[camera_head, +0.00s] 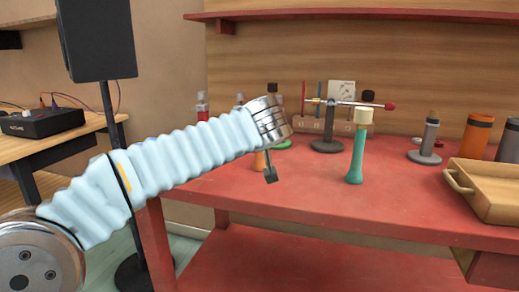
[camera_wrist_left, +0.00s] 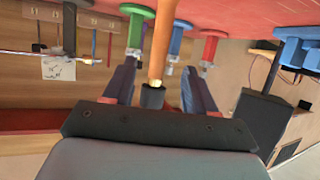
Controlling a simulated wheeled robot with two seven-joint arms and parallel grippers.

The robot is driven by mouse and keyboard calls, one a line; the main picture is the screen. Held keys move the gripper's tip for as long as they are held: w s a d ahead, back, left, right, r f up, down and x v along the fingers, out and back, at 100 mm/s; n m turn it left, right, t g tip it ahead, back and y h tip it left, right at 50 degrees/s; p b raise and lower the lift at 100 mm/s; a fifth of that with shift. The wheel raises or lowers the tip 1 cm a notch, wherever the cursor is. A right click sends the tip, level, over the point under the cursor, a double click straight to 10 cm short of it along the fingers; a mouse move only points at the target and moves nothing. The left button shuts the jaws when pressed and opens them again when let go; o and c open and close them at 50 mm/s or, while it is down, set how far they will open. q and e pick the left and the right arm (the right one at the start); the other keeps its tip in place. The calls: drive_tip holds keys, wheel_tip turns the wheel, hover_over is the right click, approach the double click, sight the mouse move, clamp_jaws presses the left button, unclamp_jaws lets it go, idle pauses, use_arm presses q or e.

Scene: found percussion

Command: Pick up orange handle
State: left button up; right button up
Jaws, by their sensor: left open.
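The orange handle (camera_wrist_left: 159,40) stands on the red table in the left wrist view, with a dark collar at its end nearest the camera. In the head view only a small orange part (camera_head: 260,161) shows beneath my left wrist. My left gripper (camera_wrist_left: 159,72) is open, its two dark fingers on either side of the handle with gaps showing. The handle's end reaches between the fingers. In the head view one dark finger (camera_head: 270,178) shows below the wrist; the rest is hidden. My right gripper is not in view.
Green (camera_wrist_left: 136,28), blue (camera_wrist_left: 177,38) and red (camera_wrist_left: 210,45) pieces with round bases stand close behind the handle. A teal handle (camera_head: 356,155) stands to the right, near a metal stand (camera_head: 328,130). A wooden tray (camera_head: 480,208) sits at the right. The table's front middle is clear.

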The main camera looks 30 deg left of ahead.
use_arm(q)
hover_over(259, 163)
drive_tip(key=s+d, duration=0.1)
drive_tip(key=f, duration=0.2)
drive_tip(key=p+x, duration=0.1)
drive_tip(key=x, duration=0.1)
drive_tip(key=p+x, duration=0.1)
drive_tip(key=x, duration=0.1)
drive_tip(key=shift+w+a+r+p, duration=0.1)
drive_tip(key=shift+a+r+p, duration=0.05)
drive_tip(key=shift+r+p, duration=0.15)
drive_tip(key=shift+w+a+f, duration=0.2)
drive_tip(key=shift+w+f, duration=0.05)
drive_tip(key=shift+w, duration=0.05)
clamp_jaws()
